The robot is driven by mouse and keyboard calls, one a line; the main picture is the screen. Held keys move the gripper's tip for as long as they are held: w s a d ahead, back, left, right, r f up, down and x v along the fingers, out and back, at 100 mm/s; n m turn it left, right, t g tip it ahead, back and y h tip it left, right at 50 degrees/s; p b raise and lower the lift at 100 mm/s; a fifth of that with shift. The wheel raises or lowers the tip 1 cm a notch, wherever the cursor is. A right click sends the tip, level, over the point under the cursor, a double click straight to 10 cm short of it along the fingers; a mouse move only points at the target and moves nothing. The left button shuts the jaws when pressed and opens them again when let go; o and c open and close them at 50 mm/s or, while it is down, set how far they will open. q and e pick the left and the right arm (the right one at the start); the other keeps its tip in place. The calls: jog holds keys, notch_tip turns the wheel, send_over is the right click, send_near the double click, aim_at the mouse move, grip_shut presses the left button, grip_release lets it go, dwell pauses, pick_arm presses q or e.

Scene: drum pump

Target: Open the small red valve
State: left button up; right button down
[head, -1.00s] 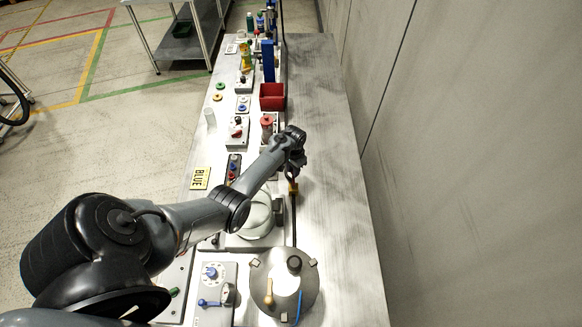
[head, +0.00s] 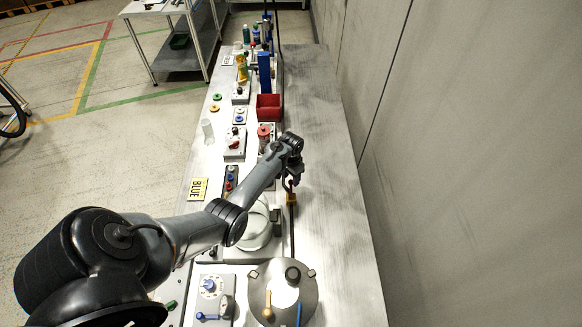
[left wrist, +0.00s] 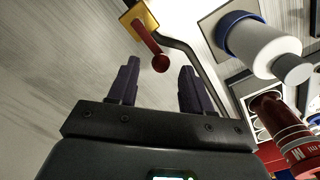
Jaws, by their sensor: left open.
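The small red valve has a red lever handle with a rounded end on a yellow body. In the left wrist view the red handle (left wrist: 152,46) reaches from the yellow body (left wrist: 139,22) toward the space between my fingertips. My left gripper (left wrist: 160,68) is open, with its two dark fingers on either side of the handle's end; I cannot tell whether they touch it. In the head view my left gripper (head: 296,179) hangs just above the yellow valve body (head: 292,199), and the handle is mostly hidden. My right gripper is not in view.
A thin pipe (left wrist: 204,72) runs beside the valve. A white cylinder with a blue band (left wrist: 263,45) and a red cylinder (left wrist: 276,120) stand to its right in the wrist view. A silver lidded pot (head: 300,277) and a red bin (head: 269,107) share the bench. The bench's wall side is clear.

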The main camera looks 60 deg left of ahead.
aim_at(290, 181)
pick_arm(q)
notch_tip(290, 181, up, 9)
dwell(0.4)
jog(key=shift+s+a, duration=0.1)
dwell(0.3)
